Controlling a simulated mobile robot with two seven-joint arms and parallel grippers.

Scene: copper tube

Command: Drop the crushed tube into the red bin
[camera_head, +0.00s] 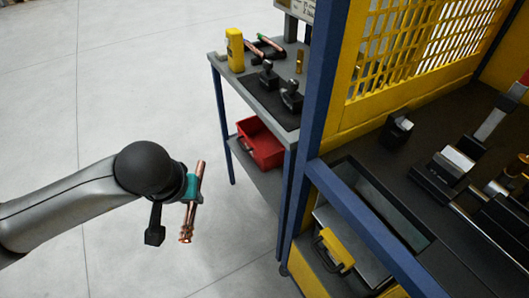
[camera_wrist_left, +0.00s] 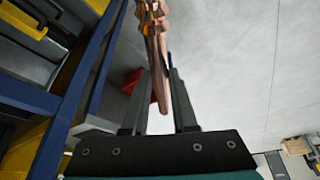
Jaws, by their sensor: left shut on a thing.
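A copper tube (camera_head: 188,224) is held by my left gripper (camera_head: 195,195) over open floor, left of the work table. It is tilted, one end up and the other pointing down. In the left wrist view the tube (camera_wrist_left: 155,52) lies between the two dark fingers (camera_wrist_left: 158,80), and its far end looks uneven. The red bin (camera_head: 266,156) stands on the lower shelf of the table, to the right of the gripper and apart from it. A red patch, apparently the bin (camera_wrist_left: 133,77), shows behind the fingers in the left wrist view. My right gripper is in neither view.
The table top (camera_head: 240,84) above the bin carries a yellow device (camera_head: 235,50), copper pieces (camera_head: 258,50) and dark fixtures (camera_head: 290,95). A blue post (camera_head: 318,80) and yellow-framed machine stand to the right. The floor (camera_head: 100,90) at left is clear.

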